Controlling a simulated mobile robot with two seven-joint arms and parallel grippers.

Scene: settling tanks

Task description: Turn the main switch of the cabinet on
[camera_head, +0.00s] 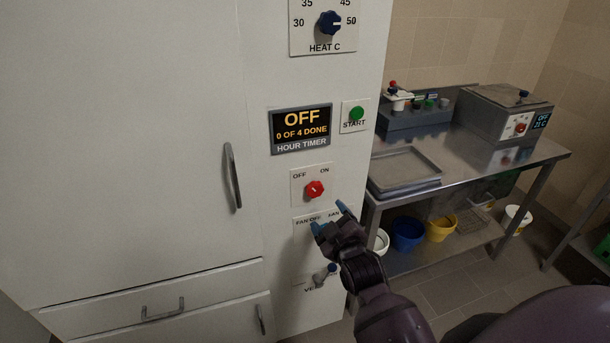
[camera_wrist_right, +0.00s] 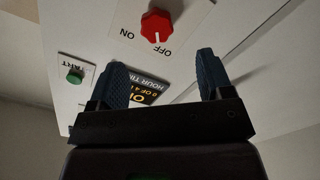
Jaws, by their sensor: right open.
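The main switch is a red knob (camera_head: 315,190) on a white plate marked OFF and ON on the cabinet (camera_head: 110,120) front. It also shows in the wrist view (camera_wrist_right: 156,25), where its white mark points toward the OFF side. The display (camera_head: 300,128) reads OFF and 0 OF 4 DONE. My right gripper (camera_head: 328,218) is open and empty, in front of the panel and just below the red knob in the head view. In the wrist view its blue fingers (camera_wrist_right: 160,72) stand apart, with the knob beyond the tips. My left gripper is out of view.
A green START button (camera_head: 356,113) and a blue heat dial (camera_head: 330,23) are above the switch. A fan plate (camera_head: 302,224) and a vent lever (camera_head: 325,272) are below, partly behind my gripper. A door handle (camera_head: 233,177) juts out left. A steel table (camera_head: 480,165) stands right.

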